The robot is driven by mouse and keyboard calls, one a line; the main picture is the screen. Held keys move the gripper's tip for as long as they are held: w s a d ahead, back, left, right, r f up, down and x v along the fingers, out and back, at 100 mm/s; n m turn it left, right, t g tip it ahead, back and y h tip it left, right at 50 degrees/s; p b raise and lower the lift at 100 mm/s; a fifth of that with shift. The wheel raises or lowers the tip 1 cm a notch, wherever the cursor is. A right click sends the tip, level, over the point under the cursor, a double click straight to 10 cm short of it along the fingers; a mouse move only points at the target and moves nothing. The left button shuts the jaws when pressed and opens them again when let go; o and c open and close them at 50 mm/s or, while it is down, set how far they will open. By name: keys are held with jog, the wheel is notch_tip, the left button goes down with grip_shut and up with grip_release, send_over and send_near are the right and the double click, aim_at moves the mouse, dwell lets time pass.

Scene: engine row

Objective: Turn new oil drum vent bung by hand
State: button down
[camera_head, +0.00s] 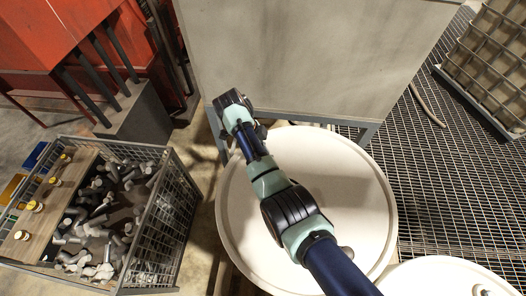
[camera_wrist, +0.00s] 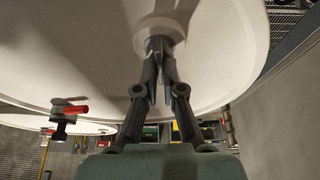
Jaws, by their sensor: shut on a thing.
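The white drum (camera_head: 335,185) stands below my arm, its round pale lid filling much of the head view. In the wrist view its pale surface (camera_wrist: 85,55) lies beyond my fingers. My gripper (camera_wrist: 160,48) is shut on the vent bung (camera_wrist: 158,27), a pale round fitting on that surface. The fingertips cover part of the bung, so its exact turn cannot be told. In the head view my wrist hangs over the lid's far left edge, and the fingers and bung are hidden there.
A second white drum (camera_head: 435,277) stands at the lower right. A red-handled tap (camera_wrist: 70,109) shows in the wrist view. A wire crate of metal parts (camera_head: 157,240) stands at left. A large grey cabinet (camera_head: 320,55) rises close behind the drum. Grating (camera_head: 450,180) lies at right.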

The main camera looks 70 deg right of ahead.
jog(key=shift+r, duration=0.1)
jog(key=c, duration=1.3)
grip_release()
